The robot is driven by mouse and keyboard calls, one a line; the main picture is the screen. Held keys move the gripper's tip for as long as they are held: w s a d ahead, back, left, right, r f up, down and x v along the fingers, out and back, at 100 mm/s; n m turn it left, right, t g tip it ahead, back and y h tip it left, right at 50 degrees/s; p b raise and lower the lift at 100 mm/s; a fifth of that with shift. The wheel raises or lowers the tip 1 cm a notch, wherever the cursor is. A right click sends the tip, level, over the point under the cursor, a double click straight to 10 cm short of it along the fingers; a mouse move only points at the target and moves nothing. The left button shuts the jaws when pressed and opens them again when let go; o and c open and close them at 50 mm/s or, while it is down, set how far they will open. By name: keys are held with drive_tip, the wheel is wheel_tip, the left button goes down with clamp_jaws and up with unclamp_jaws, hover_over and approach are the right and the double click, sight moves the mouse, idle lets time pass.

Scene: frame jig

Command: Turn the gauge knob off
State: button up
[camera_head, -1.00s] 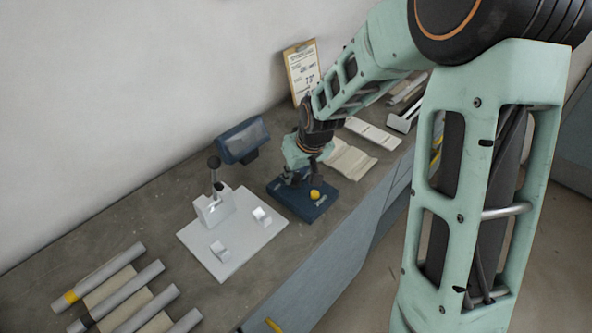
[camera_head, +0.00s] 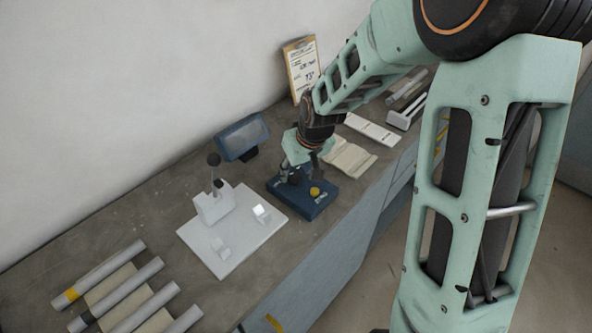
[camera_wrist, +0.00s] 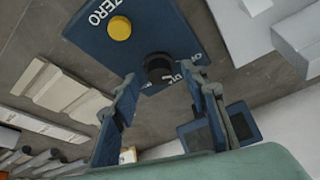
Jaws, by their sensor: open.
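The gauge base is a dark blue box (camera_head: 310,203) on the bench, left of the arm. In the wrist view its blue top (camera_wrist: 165,25) carries a round yellow button (camera_wrist: 119,28) beside the word ZERO. The black round gauge knob (camera_wrist: 158,68) sits near the edge of that top, beside partly covered white lettering. The yellow button also shows in the head view (camera_head: 315,191). My gripper (camera_wrist: 163,82) is open, with its two fingers apart on either side of the knob. I cannot tell whether either finger touches it. In the head view my gripper (camera_head: 300,172) hides much of the knob area.
A blue display (camera_head: 241,137) stands behind the box. A white plate with a lever clamp (camera_head: 222,257) is to the left. Several grey tubes (camera_head: 110,263) lie front left. A beige cloth (camera_head: 349,158) and a clipboard (camera_head: 301,66) are behind.

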drive_tip(key=v, duration=1.1)
drive_tip(key=shift+s+r, duration=0.1)
drive_tip(key=shift+s, duration=0.05)
